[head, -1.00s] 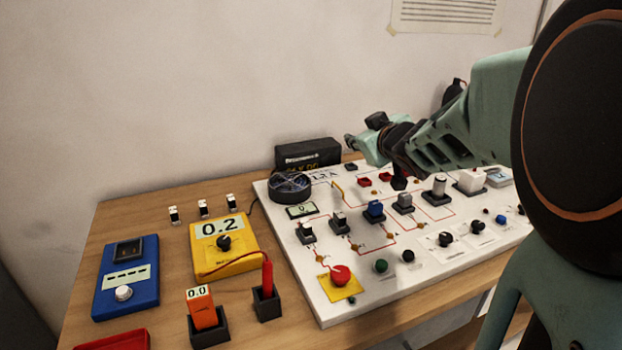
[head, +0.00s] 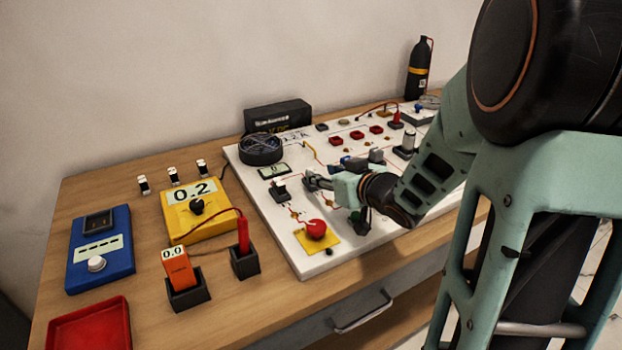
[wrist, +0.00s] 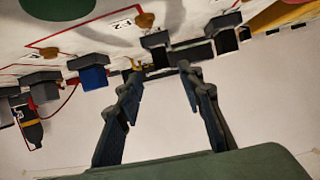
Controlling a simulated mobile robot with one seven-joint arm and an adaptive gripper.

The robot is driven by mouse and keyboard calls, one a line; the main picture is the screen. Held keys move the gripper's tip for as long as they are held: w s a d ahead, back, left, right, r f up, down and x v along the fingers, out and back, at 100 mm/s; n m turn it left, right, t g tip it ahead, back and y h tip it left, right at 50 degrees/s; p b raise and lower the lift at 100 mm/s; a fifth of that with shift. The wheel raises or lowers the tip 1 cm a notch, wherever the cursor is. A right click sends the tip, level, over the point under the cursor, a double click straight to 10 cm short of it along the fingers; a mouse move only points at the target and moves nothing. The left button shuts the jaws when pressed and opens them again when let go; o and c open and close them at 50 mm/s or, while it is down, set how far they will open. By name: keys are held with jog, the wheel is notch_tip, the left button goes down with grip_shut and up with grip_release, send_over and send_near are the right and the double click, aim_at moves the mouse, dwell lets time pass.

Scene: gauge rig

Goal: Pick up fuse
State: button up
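No part is clearly labelled as the fuse. Three small black-and-white pieces stand at the table's back left; the middle one (head: 173,175) may be a fuse, but I cannot tell. A black-and-grey plug-in block (head: 280,190) sits on the white board (head: 262,220). My gripper (head: 311,181) is just right of this block, above the board. In the wrist view my gripper (wrist: 160,75) is open, with two dark fingers apart and nothing held. A dark block (wrist: 156,50) shows beyond and between the fingertips. My arm hides part of the board.
A red knob (head: 316,229) on a yellow plate is in front of my gripper. A yellow meter (head: 180,222), blue meter (head: 92,262), orange tester (head: 177,268) and red tray (head: 85,332) are on the left.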

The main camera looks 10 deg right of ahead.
aim_at(312, 170)
jog(key=x, duration=0.1)
jog(key=b+x, duration=0.1)
jog(key=x, duration=0.2)
jog(key=shift+a+f, duration=0.3)
jog(key=shift+w+a+f+b, duration=0.1)
jog(key=shift+w+b, duration=0.2)
jog(key=shift+w, duration=0.2)
grip_shut()
